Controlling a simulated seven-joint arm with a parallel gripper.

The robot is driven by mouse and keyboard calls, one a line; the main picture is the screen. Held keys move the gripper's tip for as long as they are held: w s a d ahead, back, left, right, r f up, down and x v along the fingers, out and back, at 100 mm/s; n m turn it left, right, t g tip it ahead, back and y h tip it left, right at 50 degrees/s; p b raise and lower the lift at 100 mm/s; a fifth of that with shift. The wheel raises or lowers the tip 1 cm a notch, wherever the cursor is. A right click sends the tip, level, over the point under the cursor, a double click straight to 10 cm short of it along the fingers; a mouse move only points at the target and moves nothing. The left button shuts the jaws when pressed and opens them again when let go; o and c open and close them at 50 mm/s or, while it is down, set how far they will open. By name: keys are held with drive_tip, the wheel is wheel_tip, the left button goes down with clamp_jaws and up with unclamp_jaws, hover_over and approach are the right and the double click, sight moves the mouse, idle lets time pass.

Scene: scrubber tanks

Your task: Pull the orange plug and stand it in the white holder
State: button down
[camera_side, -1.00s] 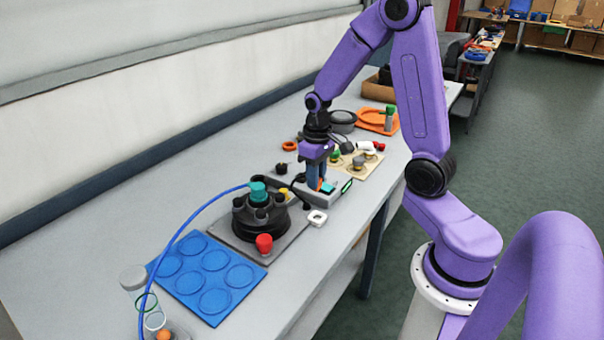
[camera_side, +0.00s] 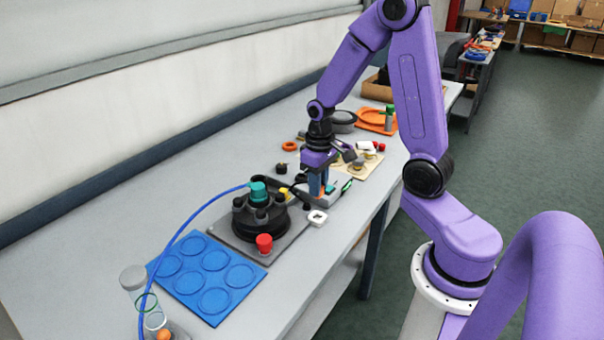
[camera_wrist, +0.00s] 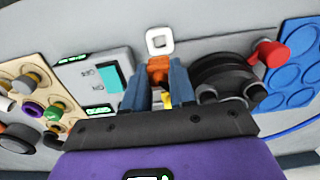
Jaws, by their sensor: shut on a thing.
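My gripper (camera_side: 319,188) is shut on the orange plug (camera_wrist: 158,68), which shows between the two blue fingers in the wrist view. In the side view the fingers hide most of the plug. The white holder (camera_side: 317,217), a small square with an opening, lies on the table just in front of the gripper. It also shows in the wrist view (camera_wrist: 159,41), just beyond the plug, and looks empty.
A black round unit (camera_side: 263,220) on a grey plate, with a red knob (camera_side: 264,243), stands left of the gripper. A blue mat (camera_side: 206,278) lies farther left. A beige board (camera_side: 365,165) with several knobs is to the right. Bare table lies around the holder.

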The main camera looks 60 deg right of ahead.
drive_tip(key=shift+f, duration=2.85)
drive_tip(key=shift+f, duration=0.1)
drive_tip(key=shift+f, duration=0.95)
drive_tip(key=shift+c, duration=1.8)
unclamp_jaws()
drive_tip(key=shift+r, duration=0.15)
drive_tip(key=shift+r, duration=4.15)
